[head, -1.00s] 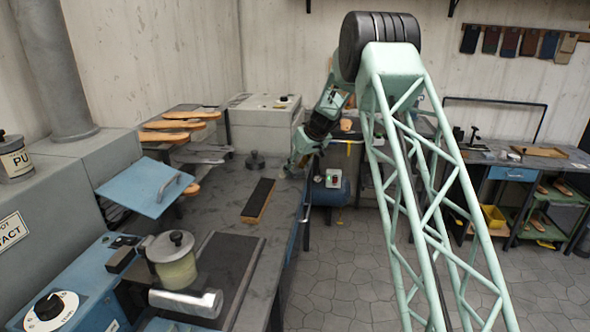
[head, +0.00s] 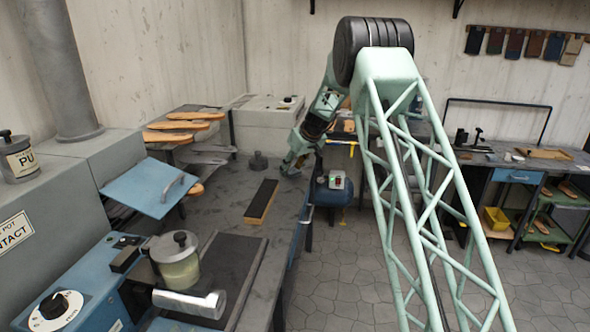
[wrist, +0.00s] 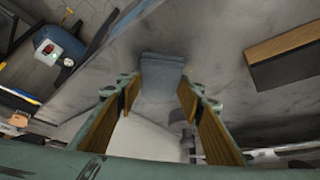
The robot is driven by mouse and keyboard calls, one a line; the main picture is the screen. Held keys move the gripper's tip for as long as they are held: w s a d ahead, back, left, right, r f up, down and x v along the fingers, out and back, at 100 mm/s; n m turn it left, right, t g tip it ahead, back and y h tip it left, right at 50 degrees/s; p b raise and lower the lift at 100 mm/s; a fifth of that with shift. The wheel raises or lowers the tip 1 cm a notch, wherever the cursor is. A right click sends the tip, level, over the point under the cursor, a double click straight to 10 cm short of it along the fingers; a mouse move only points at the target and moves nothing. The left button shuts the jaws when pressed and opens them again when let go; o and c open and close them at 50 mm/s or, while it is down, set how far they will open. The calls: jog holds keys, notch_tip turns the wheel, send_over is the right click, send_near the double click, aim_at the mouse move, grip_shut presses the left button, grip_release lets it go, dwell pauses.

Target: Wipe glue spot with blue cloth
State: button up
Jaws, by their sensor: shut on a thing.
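My gripper (head: 289,168) is low over the far part of the dark workbench (head: 225,211), near its right edge. In the wrist view its two fingers, with brown pads, close on a folded blue-grey cloth (wrist: 162,74). The cloth lies between the fingertips, at or just above the grey, smudged bench top. The cloth is too small to make out in the head view. I cannot make out a distinct glue spot among the bench's pale smears; the cloth and fingers hide part of the surface.
A black-topped wooden block (head: 261,201) lies on the bench, nearer than my gripper; it also shows in the wrist view (wrist: 285,50). A dark round weight (head: 258,161) stands left of my gripper. A glue pot (head: 176,260) and metal cylinder (head: 190,303) are at the near end.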

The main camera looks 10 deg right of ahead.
aim_at(279, 172)
jog(key=shift+w+a, duration=0.1)
jog(key=shift+a, duration=0.25)
jog(key=shift+a, duration=0.1)
jog(key=shift+w+a+p, duration=0.2)
jog(key=shift+w+a, duration=0.2)
jog(key=shift+a, duration=0.4)
jog(key=shift+w+a+p, duration=0.2)
jog(key=shift+w+a, duration=0.2)
jog(key=shift+a, duration=0.4)
jog(key=shift+w+d, duration=0.1)
jog(key=shift+w+d+f, duration=0.1)
jog(key=shift+w+d, duration=0.15)
jog(key=shift+w, duration=0.4)
jog(key=shift+s+d+f, duration=0.1)
jog(key=shift+d+f, duration=0.05)
jog(key=shift+s+d+b, duration=0.3)
jog(key=shift+d+b, duration=0.2)
jog(key=shift+d, duration=0.1)
jog(key=shift+s+d+b, duration=0.25)
jog(key=shift+d+b, duration=0.2)
jog(key=shift+d, duration=0.15)
jog(key=shift+s+d, duration=0.2)
jog(key=shift+d, duration=0.25)
jog(key=shift+d+b, duration=0.1)
jog(key=shift+b, duration=0.2)
